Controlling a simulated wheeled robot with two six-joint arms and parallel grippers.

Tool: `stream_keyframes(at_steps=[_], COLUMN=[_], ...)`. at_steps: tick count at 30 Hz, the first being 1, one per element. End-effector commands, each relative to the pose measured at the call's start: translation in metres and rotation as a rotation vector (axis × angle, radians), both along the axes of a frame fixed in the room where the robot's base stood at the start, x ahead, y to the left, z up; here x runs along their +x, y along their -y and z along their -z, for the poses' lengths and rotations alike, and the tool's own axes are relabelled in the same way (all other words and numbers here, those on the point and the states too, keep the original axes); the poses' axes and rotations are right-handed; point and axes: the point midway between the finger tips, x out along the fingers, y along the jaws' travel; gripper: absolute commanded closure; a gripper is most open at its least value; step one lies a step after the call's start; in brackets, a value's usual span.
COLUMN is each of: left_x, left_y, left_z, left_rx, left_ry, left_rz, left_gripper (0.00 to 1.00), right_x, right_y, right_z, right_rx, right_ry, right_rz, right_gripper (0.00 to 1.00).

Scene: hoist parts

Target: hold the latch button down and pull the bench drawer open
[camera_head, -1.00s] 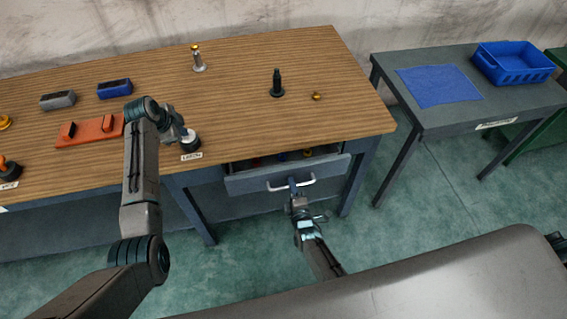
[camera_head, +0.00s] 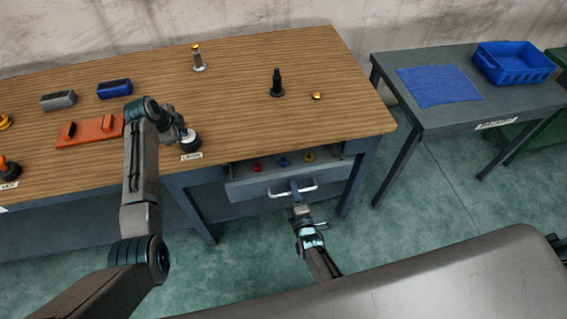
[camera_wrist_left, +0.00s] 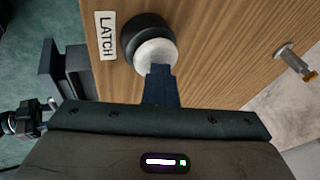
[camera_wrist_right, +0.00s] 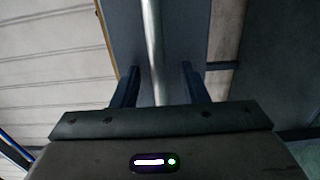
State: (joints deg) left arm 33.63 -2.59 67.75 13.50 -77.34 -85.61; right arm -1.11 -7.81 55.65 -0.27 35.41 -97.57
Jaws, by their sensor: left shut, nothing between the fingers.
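The latch button (camera_wrist_left: 157,53), a white cap in a black collar, sits on the wooden bench top beside a LATCH label. My left gripper (camera_wrist_left: 159,72) is shut and empty, its tip at the edge of the white cap and seemingly touching it. How far the cap is pressed is not clear. In the head view, the bench drawer (camera_head: 250,190) stands partly out under the bench. My right gripper (camera_head: 296,190) is at its pale bar handle (camera_head: 310,188). In the right wrist view, the fingers stand apart on either side of the bar (camera_wrist_right: 154,50), with gaps showing.
Small red, blue and yellow parts (camera_head: 283,162) lie in the drawer. On the bench (camera_head: 235,100) stand an orange tray (camera_head: 88,133), grey and blue blocks, a black peg (camera_head: 277,84) and a silver post. A side table (camera_head: 440,115) with a blue bin (camera_head: 512,62) stands right.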

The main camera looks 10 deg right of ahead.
Motion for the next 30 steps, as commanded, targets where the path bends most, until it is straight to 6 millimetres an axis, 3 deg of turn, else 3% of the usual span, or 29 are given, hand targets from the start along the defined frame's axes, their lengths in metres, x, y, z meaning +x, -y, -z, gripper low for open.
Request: stream_keyframes(at_steps=[8,30], left_x=[-0.001,-0.001], left_y=[0.000,0.000], left_z=[0.003,0.002], left_rx=[0.001,0.001], left_ry=[-0.005,-0.004], left_rz=[0.000,0.000], left_gripper=[1.00,1.00], right_x=[-0.003,-0.058], right_y=[0.000,0.000], right_z=[0.001,0.000], right_rx=[0.000,0.000], right_ry=[0.000,0.001], right_rz=[0.000,0.000], right_gripper=[0.60,0.60])
